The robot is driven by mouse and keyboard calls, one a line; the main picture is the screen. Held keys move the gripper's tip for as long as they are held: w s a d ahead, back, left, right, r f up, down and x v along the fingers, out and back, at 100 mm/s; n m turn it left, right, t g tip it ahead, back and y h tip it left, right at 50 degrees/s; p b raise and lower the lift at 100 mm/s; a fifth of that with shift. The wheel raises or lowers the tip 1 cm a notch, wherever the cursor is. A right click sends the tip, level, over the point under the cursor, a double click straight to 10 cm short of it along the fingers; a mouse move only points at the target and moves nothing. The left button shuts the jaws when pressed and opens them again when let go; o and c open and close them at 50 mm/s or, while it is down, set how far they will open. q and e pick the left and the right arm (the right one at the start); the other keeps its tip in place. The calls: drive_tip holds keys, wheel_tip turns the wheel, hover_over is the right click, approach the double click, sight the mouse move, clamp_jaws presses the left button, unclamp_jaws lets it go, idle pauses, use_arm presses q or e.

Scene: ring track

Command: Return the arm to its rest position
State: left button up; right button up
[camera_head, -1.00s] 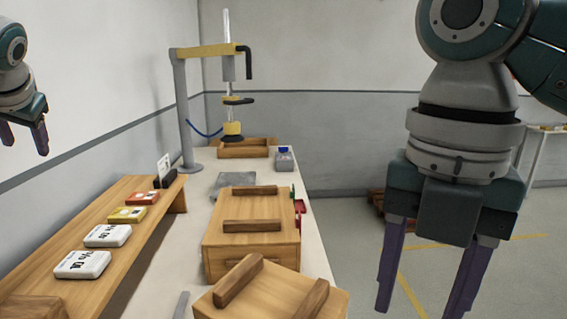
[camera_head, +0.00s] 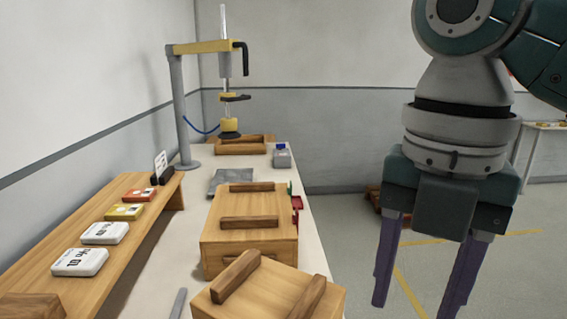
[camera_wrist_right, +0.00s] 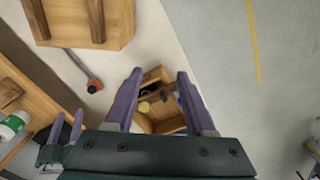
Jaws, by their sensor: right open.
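My right gripper (camera_head: 416,306) hangs fingers-down at the right of the head view, open and empty, over the floor to the right of the bench. In the right wrist view its two purple fingers (camera_wrist_right: 159,74) stand apart with nothing between them. Beyond them in that view is an open wooden box (camera_wrist_right: 158,76) with items inside. My left gripper is out of the head view. A second pair of purple fingers, which looks like my left gripper (camera_wrist_right: 68,117), shows small at the lower left of the wrist view, spread apart.
The bench (camera_head: 312,232) carries two handled wooden boxes (camera_head: 249,247) (camera_head: 270,297), a grey plate (camera_head: 230,182) and a press stand (camera_head: 180,105). A wooden shelf (camera_head: 120,245) with labelled packs runs along the left. Open floor (camera_head: 350,240) lies to the right of the bench.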

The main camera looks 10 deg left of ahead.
use_arm(q)
drive_tip(key=s+d+r+h, duration=0.1)
drive_tip(key=s+d+r, duration=0.1)
drive_tip(key=s+d, duration=0.35)
use_arm(e)
drive_tip(key=s+a+f+m+t+y, duration=0.1)
drive_tip(key=s+a+f+m+y, duration=0.15)
drive_tip(key=s+f+m, duration=0.75)
drive_tip(key=s+d+m+t+h, duration=0.1)
drive_tip(key=s+d+m, duration=0.3)
drive_tip(key=d+m, duration=0.45)
drive_tip(key=s+d+m+t+h, duration=0.15)
drive_tip(key=s+d+m, duration=0.3)
drive_tip(key=m, duration=0.65)
use_arm(q)
wheel_tip(320, 180, up, 34)
drive_tip(key=s+a+p, duration=0.1)
drive_tip(key=p, duration=3.3)
drive_tip(key=shift+s, duration=0.25)
use_arm(e)
wheel_tip(320, 180, up, 34)
drive_tip(key=d, duration=0.1)
drive_tip(key=shift+r, duration=0.25)
use_arm(q)
drive_tip(key=shift+a+r, duration=0.1)
use_arm(e)
drive_tip(key=shift+d+m, duration=0.1)
drive_tip(key=shift+m, duration=0.15)
